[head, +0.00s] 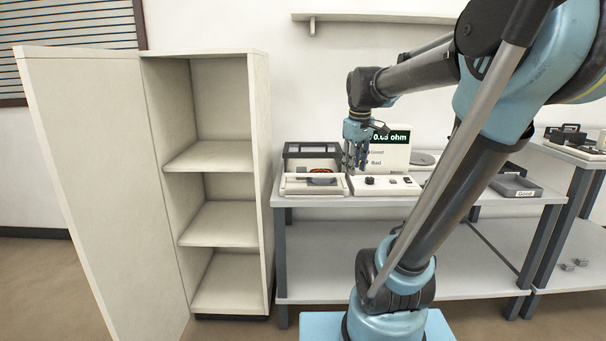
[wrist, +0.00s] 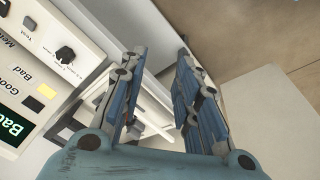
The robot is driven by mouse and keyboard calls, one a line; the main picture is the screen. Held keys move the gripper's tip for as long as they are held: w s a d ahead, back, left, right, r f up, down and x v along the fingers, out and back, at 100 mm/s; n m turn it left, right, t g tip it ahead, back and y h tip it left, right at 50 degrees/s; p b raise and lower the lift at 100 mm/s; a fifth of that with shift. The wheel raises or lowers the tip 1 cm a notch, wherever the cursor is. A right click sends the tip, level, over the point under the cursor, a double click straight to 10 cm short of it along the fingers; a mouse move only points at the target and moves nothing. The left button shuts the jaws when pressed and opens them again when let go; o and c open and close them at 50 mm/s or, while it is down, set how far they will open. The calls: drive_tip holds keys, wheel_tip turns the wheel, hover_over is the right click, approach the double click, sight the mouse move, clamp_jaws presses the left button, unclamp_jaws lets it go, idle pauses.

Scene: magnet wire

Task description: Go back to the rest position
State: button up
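My gripper (head: 354,168) hangs fingers-down over the workbench, at the left side of the white meter unit (head: 392,155) and just right of the dark-framed fixture (head: 312,151). In the wrist view my gripper (wrist: 162,62) shows two blue fingers with a clear gap between them. It is open and nothing is held. A white frame or tray edge shows behind and between the fingers. The meter's display reads an ohm value in green, and part of "Bad" shows in the wrist view. A small orange-red part (head: 323,173) sits in the fixture, partly hidden.
An open beige cabinet (head: 262,150) with empty shelves stands left of the workbench (head: 470,198). A wall shelf (head: 375,18) hangs above. A grey bin labelled "Good" (head: 523,194) sits at the bench's right end. Another bench (head: 590,156) holds dark items at far right.

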drive_tip(key=s+d+f+m, duration=0.2)
drive_tip(key=s+f+m, duration=0.5)
drive_tip(key=s+f, duration=1.1)
drive_tip(key=shift+s+d+f, duration=0.3)
drive_tip(key=shift+s+d, duration=0.1)
drive_tip(key=shift+s, duration=0.15)
drive_tip(key=shift+w+f, duration=0.2)
drive_tip(key=shift+w, duration=0.25)
